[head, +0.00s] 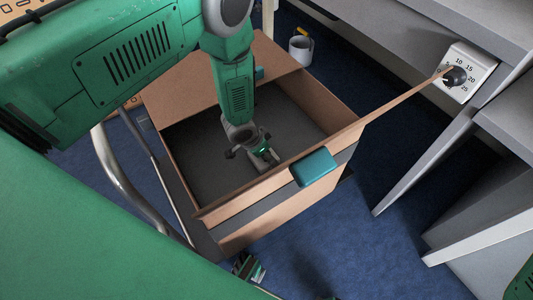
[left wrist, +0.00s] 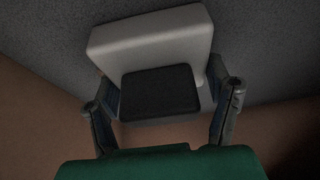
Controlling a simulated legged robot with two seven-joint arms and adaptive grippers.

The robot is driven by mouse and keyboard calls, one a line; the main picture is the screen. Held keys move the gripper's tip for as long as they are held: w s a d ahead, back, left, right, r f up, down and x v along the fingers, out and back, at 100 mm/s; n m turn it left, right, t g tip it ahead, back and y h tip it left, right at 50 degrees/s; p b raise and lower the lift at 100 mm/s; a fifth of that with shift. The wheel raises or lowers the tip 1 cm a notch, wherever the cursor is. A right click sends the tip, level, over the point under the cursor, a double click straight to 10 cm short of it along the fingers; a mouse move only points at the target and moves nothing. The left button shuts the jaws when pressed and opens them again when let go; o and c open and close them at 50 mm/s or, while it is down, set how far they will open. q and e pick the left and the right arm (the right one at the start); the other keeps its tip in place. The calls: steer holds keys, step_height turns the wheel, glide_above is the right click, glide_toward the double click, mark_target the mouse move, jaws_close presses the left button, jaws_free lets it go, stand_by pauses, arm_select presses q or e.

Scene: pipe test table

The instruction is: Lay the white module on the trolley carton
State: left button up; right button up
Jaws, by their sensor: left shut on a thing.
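The white module (left wrist: 150,42) is a pale block with a black rectangular face, seen in the left wrist view. It sits between the two fingers of my left gripper (left wrist: 163,105), which is shut on it. In the head view my left gripper (head: 262,157) reaches down inside the open brown carton (head: 240,205), over its dark floor. The module is mostly hidden there by the gripper and wrist. I cannot tell whether the module touches the carton's floor.
A carton flap rises toward the right, with a teal block (head: 314,167) at the near side. A white dial unit (head: 468,72) is on the grey furniture at right. A mug (head: 301,47) stands behind the carton. Metal trolley tubing (head: 128,180) runs along its left.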

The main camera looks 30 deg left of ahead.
mark_target(254, 161)
arm_select(q)
steer(key=o, duration=1.3)
steer(key=shift+o, duration=0.2)
steer(key=shift+d, duration=0.1)
steer(key=shift+r, duration=0.15)
steer(key=shift+s+r, duration=0.15)
steer(key=shift+r, duration=0.2)
steer(key=p+v, duration=0.4)
steer(key=v, duration=0.7)
steer(key=shift+a, duration=0.2)
steer(key=shift+s, duration=0.1)
